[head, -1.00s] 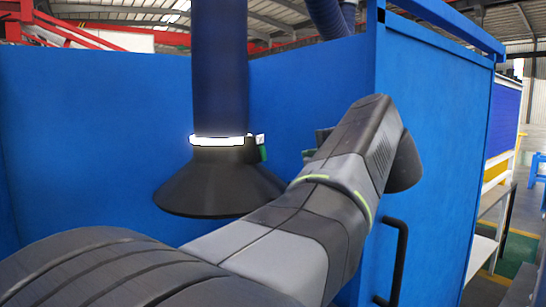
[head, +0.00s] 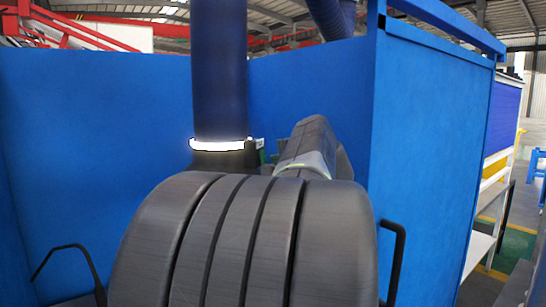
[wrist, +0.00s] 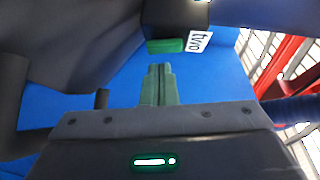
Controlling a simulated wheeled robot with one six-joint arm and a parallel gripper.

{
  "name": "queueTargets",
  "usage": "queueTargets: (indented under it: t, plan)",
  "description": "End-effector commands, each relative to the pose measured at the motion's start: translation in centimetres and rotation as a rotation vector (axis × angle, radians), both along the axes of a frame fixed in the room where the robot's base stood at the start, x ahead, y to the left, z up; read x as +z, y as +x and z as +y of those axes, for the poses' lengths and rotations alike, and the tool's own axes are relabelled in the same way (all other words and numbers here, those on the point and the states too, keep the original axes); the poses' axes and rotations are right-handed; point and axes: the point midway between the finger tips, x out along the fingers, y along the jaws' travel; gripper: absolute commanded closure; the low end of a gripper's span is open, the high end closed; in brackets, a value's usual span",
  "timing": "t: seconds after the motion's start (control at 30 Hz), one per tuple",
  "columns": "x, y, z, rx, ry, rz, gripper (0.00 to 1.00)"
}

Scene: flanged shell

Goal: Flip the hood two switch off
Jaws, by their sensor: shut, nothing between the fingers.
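The hood (head: 212,160) hangs under a dark blue duct in the head view. A glowing white ring circles its neck, and my arm hides most of its black cone. At the right of the neck is a small switch box (head: 252,152) with a white label, partly covered. In the wrist view a green switch (wrist: 166,45) sits on a dark box beside a white label (wrist: 199,41) that seems to read "two". My gripper (wrist: 159,66) has its green fingers together and empty, pointing at the switch, with a small gap in the picture. Contact cannot be judged.
Blue booth walls (head: 90,140) stand behind and around the hood. A blue panel (head: 430,150) with a black handle (head: 392,262) is at right. The dark blue duct (head: 219,70) rises above the hood. Open floor shows at far right.

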Motion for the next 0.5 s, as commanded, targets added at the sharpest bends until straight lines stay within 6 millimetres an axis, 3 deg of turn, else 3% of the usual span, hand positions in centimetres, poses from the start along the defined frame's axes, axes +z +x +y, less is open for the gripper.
queueTargets:
  t: [0.2, 0.5]
  plan:
    - [-0.26, 0.38, 1.13, 0.001, 0.001, 0.001, 1.00]
    - [-0.30, 0.40, 1.18, 0.000, 0.000, 0.001, 1.00]
